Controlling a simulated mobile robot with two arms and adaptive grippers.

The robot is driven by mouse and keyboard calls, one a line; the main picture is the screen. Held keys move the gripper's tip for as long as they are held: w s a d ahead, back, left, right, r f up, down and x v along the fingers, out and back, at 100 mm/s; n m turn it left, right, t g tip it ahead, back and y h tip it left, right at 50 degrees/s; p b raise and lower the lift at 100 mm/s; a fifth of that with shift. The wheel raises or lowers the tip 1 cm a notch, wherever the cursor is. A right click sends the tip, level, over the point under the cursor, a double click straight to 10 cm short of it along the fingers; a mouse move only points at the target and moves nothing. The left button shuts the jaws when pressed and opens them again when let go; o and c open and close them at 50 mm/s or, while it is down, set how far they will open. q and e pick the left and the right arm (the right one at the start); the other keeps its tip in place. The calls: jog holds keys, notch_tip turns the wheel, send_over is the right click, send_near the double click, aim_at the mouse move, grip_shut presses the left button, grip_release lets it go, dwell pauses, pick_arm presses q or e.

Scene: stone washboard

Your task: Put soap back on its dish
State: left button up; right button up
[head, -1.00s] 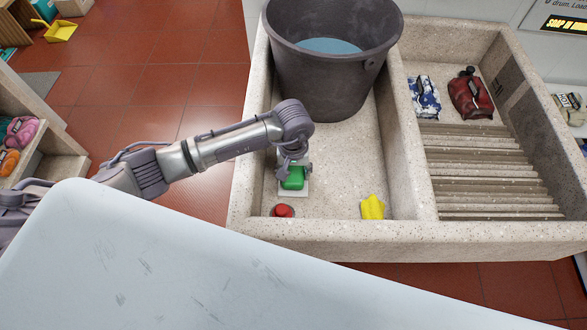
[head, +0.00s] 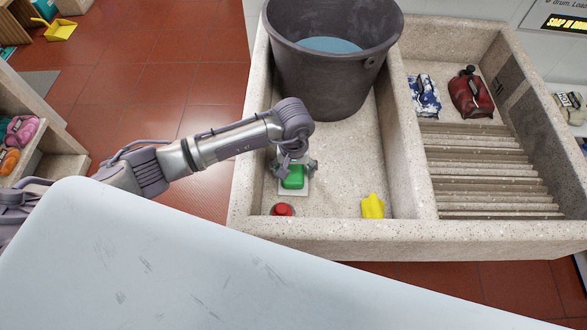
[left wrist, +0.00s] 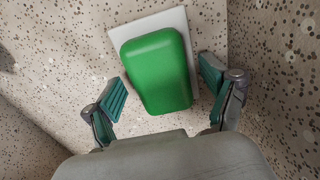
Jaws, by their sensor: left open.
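The green soap (head: 292,182) lies on its white dish (head: 283,191) on the floor of the basin, near the left wall. In the left wrist view the soap (left wrist: 157,70) covers most of the dish (left wrist: 176,18); its near end overhangs the dish a little. My left gripper (head: 294,166) is just above the soap. In the left wrist view the fingers of my left gripper (left wrist: 168,95) are spread wide on both sides of the soap, with gaps, and hold nothing. My right gripper is not in view.
A large dark bucket (head: 330,75) of water stands behind the soap. A red object (head: 283,210) and a yellow one (head: 372,206) lie near the front of the basin. The ribbed washboard (head: 490,170) is to the right. The basin floor between is clear.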

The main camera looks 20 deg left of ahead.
aim_at(293, 171)
pick_arm(q)
notch_tip(293, 171, up, 12)
jog(key=shift+b, duration=0.45)
jog(key=shift+f, duration=0.1)
